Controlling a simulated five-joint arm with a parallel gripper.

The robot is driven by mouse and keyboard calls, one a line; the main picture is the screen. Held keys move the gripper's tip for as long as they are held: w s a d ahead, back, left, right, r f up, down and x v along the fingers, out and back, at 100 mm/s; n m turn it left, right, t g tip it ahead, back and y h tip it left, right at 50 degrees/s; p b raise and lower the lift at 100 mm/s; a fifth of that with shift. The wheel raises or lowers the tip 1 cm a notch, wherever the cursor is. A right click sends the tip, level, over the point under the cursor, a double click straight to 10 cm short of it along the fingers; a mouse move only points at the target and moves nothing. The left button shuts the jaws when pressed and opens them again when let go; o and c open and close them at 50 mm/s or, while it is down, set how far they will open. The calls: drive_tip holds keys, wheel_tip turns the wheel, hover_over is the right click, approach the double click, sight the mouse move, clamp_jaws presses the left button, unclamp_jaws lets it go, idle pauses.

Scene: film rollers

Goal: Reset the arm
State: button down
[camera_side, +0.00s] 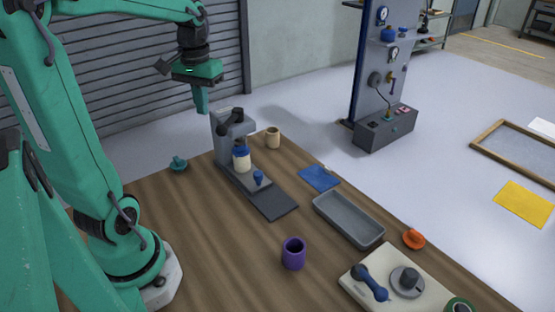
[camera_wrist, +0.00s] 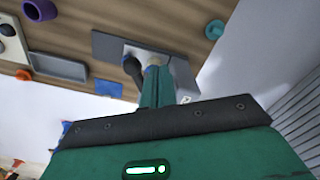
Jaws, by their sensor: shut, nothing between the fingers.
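My gripper (camera_side: 202,102) is high above the back of the wooden table, with its fingers pointing down. In the side view its green fingers are together and hold nothing. In the wrist view the closed fingers (camera_wrist: 150,95) partly cover a grey stand. My gripper is clear of everything on the table.
A tan cup (camera_side: 272,138), teal knob (camera_side: 178,164), blue cloth (camera_side: 319,178), grey tray (camera_side: 348,220), purple cup (camera_side: 293,253), orange piece (camera_side: 413,239) and pale board (camera_side: 385,290) with a blue handle are on the table. The table's left middle is clear.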

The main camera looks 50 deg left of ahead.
drive_tip(key=shift+r, duration=0.35)
drive_tip(key=shift+d, duration=0.1)
drive_tip(key=s+d+m+t, duration=0.2)
drive_tip(key=d+m, duration=0.1)
drive_tip(key=d, duration=0.5)
drive_tip(key=s+d+m+t, duration=0.2)
drive_tip(key=d+m+t, duration=0.1)
drive_tip(key=d, duration=0.5)
drive_tip(key=shift+s+d+f+t, duration=0.2)
drive_tip(key=shift+s+d+t, duration=0.1)
